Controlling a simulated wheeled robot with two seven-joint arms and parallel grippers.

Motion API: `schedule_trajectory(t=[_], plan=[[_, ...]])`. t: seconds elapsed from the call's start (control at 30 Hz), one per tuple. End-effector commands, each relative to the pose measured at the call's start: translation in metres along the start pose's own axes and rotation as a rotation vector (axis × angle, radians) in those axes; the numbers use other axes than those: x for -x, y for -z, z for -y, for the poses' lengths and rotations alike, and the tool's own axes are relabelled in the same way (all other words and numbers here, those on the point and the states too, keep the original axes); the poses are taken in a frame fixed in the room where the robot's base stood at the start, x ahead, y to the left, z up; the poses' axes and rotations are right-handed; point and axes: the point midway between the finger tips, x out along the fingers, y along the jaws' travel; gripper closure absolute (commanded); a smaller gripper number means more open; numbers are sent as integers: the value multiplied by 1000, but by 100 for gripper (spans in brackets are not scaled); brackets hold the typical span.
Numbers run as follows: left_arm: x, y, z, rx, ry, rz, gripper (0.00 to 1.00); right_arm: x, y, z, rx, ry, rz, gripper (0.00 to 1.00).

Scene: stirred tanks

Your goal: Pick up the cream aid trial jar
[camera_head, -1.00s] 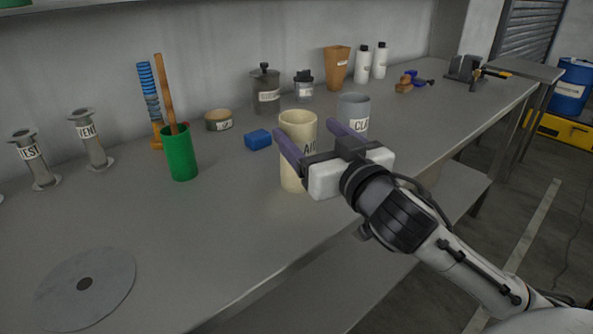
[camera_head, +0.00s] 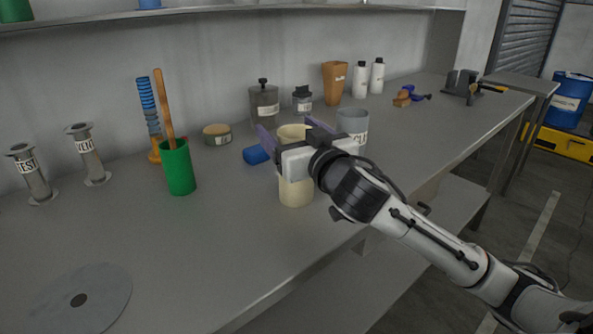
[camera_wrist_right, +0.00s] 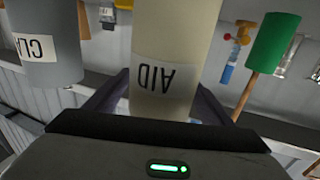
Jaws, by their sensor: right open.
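The cream jar (camera_head: 296,190) stands upright on the grey bench in the head view, partly hidden behind my right gripper (camera_head: 285,134). In the right wrist view the cream jar (camera_wrist_right: 172,50) appears upside down, with its AID label facing me. My right gripper is open, with its purple fingers on either side of the jar at its upper part. It also shows in the right wrist view (camera_wrist_right: 165,100), where the jar stands between the fingers. I cannot tell whether either finger touches it. My left gripper is not in view.
A grey jar (camera_head: 353,124) stands close to the right of the cream jar. A green cup (camera_head: 178,168) with a wooden stick stands further left. The front left bench (camera_head: 190,250) is mostly clear.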

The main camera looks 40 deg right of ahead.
Motion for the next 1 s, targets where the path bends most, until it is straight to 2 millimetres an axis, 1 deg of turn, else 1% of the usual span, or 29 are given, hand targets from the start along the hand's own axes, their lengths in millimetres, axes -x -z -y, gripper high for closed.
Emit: schedule_trajectory(t=[0.03, 0.27, 0.3, 0.37, 0.4, 0.57, 0.67, 0.77, 1.0], plan=[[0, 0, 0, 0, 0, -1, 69, 0, 0, 0, 0, 0, 0, 25], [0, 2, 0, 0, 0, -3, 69, 0, 0, 0, 0, 0, 0, 64], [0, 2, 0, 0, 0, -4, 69, 0, 0, 0, 0, 0, 0, 70], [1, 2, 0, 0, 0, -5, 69, 0, 0, 0, 0, 0, 0, 80], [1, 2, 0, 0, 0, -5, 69, 0, 0, 0, 0, 0, -1, 83], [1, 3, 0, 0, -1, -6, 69, 0, 1, 0, -1, 0, -1, 83], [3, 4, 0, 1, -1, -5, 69, 0, 6, 0, -2, 0, -3, 83], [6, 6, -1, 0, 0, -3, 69, 0, 21, 0, -3, 0, -6, 83], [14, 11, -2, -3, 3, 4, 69, 0, 71, 0, -3, 0, -7, 83]])
